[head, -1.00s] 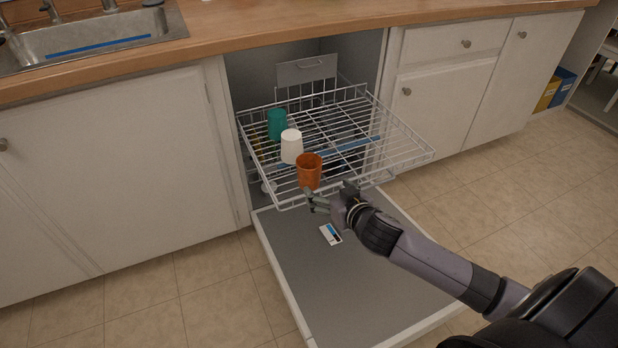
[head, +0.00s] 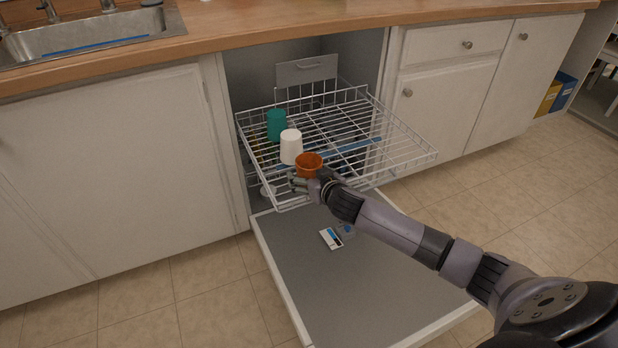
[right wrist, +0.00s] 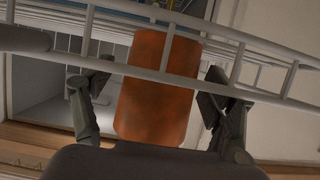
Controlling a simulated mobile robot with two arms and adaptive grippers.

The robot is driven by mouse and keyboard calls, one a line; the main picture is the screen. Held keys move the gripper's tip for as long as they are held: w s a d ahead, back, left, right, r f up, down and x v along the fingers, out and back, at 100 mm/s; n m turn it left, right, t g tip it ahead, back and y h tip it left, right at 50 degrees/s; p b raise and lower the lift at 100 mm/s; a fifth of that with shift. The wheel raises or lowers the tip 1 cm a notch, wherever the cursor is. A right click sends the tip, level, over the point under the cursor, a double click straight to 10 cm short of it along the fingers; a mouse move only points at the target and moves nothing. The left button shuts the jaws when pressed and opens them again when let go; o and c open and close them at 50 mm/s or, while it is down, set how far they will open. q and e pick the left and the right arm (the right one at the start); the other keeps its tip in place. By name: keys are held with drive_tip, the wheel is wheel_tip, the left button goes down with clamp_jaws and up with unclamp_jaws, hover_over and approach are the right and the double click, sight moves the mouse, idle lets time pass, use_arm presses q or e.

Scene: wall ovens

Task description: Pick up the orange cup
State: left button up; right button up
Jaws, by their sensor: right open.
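The orange cup (head: 309,164) stands at the front left corner of the pulled-out white wire rack (head: 408,160). My right gripper (head: 306,184) is at the rack's front edge, and its hand covers the lower part of the cup in the head view. In the right wrist view the cup (right wrist: 157,90) lies between the two open fingers of the right gripper (right wrist: 155,100), with a gap visible on each side. A white rack wire crosses in front of the cup there. My left gripper is not in view.
A white cup (head: 291,146) stands just behind the orange one, and a teal cup (head: 277,125) is farther back. The open dishwasher door (head: 370,285) lies below the rack with a small label on it. The wooden counter (head: 300,22) runs above.

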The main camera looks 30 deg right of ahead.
drive_tip(key=shift+w+f, duration=0.1)
drive_tip(key=shift+w, duration=0.15)
drive_tip(key=shift+c, duration=0.2)
drive_tip(key=c, duration=1.2)
